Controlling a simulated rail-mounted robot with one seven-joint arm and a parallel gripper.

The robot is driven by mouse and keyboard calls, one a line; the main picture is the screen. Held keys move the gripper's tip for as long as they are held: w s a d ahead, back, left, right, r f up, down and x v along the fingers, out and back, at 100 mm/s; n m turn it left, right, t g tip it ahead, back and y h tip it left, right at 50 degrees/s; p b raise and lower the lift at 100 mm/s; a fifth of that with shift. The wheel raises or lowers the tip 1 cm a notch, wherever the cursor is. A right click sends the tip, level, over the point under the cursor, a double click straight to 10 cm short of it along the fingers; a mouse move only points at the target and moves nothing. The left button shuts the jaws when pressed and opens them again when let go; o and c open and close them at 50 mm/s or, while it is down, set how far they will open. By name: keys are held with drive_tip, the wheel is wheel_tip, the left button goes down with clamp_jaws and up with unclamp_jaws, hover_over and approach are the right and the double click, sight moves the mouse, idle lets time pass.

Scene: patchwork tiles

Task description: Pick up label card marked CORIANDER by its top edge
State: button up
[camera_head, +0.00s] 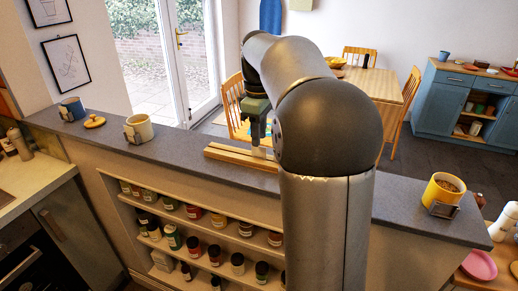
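My gripper (258,143) points down over a long wooden strip (228,153) on the dark counter top, left of my arm. A small pale piece (259,153) shows right at the fingertips, by the strip. It may be a card, but it is too small to tell, and I cannot tell whether the fingers are closed on it. No lettering can be read, so I cannot make out the CORIANDER card. My arm hides the counter just right of the strip.
Left on the counter stand a blue mug (72,108), a wooden lid-like piece (95,122) and a cream mug (142,128). A yellow mug (442,188) stands at the right. Shelves below hold several spice jars (193,212). The counter between the cream mug and strip is clear.

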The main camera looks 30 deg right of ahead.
sight(259, 149)
drive_tip(key=shift+f, duration=2.5)
clamp_jaws()
drive_tip(key=shift+c, duration=1.3)
unclamp_jaws()
drive_tip(key=shift+r, duration=0.2)
drive_tip(key=shift+r+p, duration=1)
drive_tip(key=shift+p, duration=0.05)
drive_tip(key=shift+r, duration=0.1)
